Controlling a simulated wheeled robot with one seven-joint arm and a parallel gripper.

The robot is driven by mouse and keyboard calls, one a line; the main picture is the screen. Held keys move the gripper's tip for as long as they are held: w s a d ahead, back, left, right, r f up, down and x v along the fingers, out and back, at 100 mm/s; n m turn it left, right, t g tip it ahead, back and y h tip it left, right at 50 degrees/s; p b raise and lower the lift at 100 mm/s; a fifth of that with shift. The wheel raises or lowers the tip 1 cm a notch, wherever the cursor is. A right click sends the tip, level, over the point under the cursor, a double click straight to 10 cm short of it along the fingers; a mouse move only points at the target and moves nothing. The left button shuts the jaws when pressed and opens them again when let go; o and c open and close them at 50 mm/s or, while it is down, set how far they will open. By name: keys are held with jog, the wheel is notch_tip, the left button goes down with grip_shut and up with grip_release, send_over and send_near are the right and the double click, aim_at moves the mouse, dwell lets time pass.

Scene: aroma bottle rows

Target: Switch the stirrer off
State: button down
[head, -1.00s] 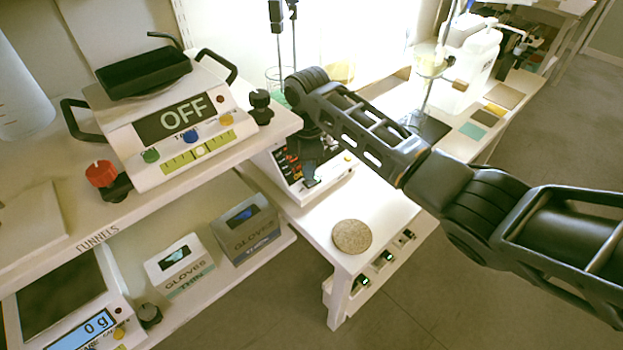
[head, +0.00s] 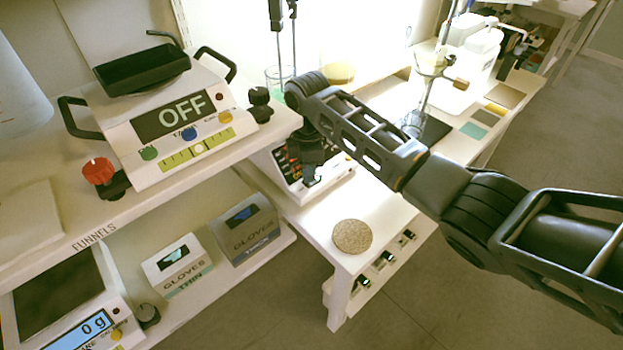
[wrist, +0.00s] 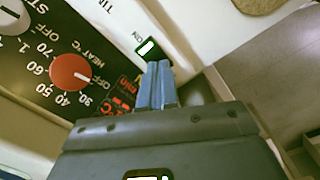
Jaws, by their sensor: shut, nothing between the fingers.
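The stirrer (head: 285,165) is a white box with a black control panel, standing on the low white bench under my arm. In the wrist view its panel (wrist: 85,55) has a red heat knob (wrist: 70,72) and a grey stir knob (wrist: 12,16) cut off at the corner. In the head view my gripper (head: 311,180) hides part of the panel.
A scale reading OFF (head: 180,120) stands on the shelf at left. Glove boxes (head: 245,228) sit below it. A round cork mat (head: 352,237) lies on the bench near the stirrer. Glassware and rods (head: 281,45) stand behind my arm.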

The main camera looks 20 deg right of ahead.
jog(key=shift+f, duration=0.45)
dwell(0.4)
notch_tip(320, 180, up, 7)
jog(key=p, duration=0.6)
dwell(0.6)
